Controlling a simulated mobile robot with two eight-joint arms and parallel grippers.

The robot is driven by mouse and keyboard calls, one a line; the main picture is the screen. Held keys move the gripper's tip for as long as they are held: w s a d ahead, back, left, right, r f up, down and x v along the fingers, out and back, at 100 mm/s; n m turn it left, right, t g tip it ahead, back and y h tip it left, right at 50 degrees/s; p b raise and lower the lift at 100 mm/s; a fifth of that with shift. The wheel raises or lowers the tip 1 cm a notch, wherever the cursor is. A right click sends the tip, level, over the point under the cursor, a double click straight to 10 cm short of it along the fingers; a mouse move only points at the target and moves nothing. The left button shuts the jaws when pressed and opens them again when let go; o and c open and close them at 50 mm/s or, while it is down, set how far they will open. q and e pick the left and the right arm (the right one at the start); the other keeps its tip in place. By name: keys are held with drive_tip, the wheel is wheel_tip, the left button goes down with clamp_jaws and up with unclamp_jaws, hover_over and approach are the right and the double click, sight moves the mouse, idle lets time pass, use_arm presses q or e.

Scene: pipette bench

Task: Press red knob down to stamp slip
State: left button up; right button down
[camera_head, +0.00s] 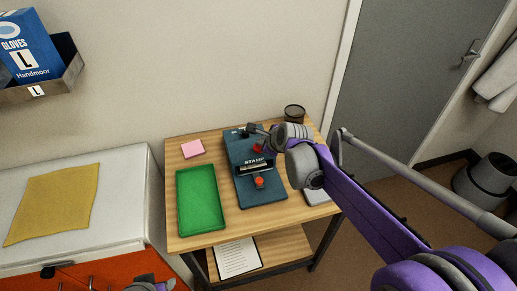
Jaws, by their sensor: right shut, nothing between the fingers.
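The teal stamp device (241,152), labelled STAMP, sits on the small wooden table. A red knob (258,148) shows on its upper part, partly hidden by my right wrist. A second, orange-red knob (259,182) stands on its front part. A pale strip with dark marks (255,168) lies between them; I cannot tell if it is the slip. My right gripper (249,129) is shut and empty at the back of the device, close to the upper knob; contact cannot be told. Part of my left arm's end (150,285) shows at the bottom edge, its fingers unclear.
A green tray (181,207) lies left of the device, pink notes (192,148) behind it. A dark cup (294,113) stands at the back right. A grey item (316,196) lies at right. A printed sheet (238,257) lies on the lower shelf.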

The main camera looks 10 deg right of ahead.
drive_tip(key=shift+f, duration=0.35)
drive_tip(key=shift+r, duration=0.1)
idle(0.3)
drive_tip(key=shift+r+p, duration=1.2)
drive_tip(key=shift+r, duration=0.7)
drive_tip(key=shift+r+p, duration=0.3)
drive_tip(key=shift+r, duration=0.2)
wheel_tip(320, 180, up, 5)
drive_tip(key=p, duration=0.3)
